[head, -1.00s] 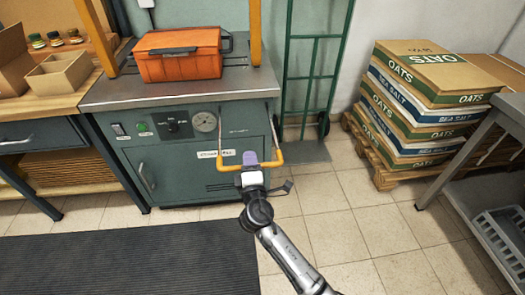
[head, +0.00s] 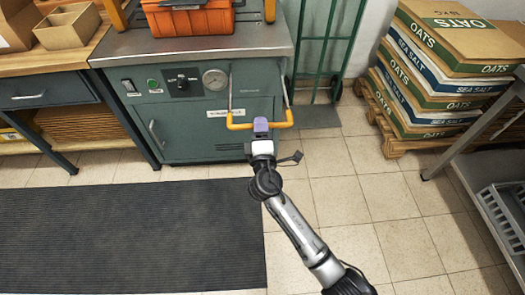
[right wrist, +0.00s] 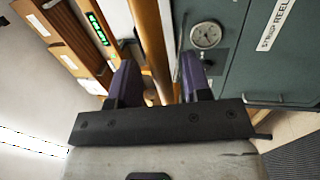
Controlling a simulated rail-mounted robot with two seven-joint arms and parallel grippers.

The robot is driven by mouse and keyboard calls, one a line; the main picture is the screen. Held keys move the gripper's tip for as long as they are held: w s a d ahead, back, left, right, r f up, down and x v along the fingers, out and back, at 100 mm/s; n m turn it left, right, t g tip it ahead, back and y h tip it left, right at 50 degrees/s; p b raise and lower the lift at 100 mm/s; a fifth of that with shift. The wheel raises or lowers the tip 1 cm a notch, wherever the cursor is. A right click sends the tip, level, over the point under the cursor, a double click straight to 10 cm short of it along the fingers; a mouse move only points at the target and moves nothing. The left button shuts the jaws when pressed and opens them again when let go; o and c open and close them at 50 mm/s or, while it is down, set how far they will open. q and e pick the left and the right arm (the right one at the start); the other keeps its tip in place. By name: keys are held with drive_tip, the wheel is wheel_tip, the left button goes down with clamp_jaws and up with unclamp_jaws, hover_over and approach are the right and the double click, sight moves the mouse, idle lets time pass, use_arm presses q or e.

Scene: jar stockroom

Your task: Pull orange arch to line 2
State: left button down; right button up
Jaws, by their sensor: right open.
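An orange U-shaped bar (head: 238,126) hangs on two grey rods in front of the green-grey cabinet (head: 200,143); I take it for the orange arch. Orange uprights (head: 270,10) also stand on the cabinet top, mostly cut off by the picture edge. No line 2 mark is readable. My left gripper is not in view.
An orange case (head: 190,20) sits on the cabinet top. The cabinet front has a dial (head: 214,78) and a knob. A dark mat (head: 130,240) lies on the floor at left. Stacked sacks (head: 435,70) and a grey rack (head: 500,140) stand at right. Tiled floor is clear between.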

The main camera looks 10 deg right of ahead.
drive_tip(key=p+v, duration=0.1)
drive_tip(key=v, duration=1)
idle(0.3)
drive_tip(key=s+d+f+m+g+p, duration=0.1)
drive_tip(key=s+d+f+m+g, duration=0.15)
drive_tip(key=d+m+g, duration=0.35)
drive_tip(key=s+d+f+m+g, duration=0.1)
drive_tip(key=s+m+g, duration=0.25)
drive_tip(key=m, duration=0.35)
drive_tip(key=s+d+f+m+g+y+p, duration=0.1)
drive_tip(key=s+d+g+p, duration=0.15)
drive_tip(key=s, duration=0.65)
drive_tip(key=s+d+g+y+p, duration=0.1)
drive_tip(key=s+d+g+p, duration=0.2)
drive_tip(key=s, duration=0.6)
drive_tip(key=s+d+f+m+g+p, duration=0.1)
drive_tip(key=s+d+p, duration=0.1)
drive_tip(key=s+p, duration=0.45)
wheel_tip(320, 180, up, 38)
drive_tip(key=s+p, duration=0.2)
drive_tip(key=p, duration=3.3)
drive_tip(key=shift+f, duration=0.2)
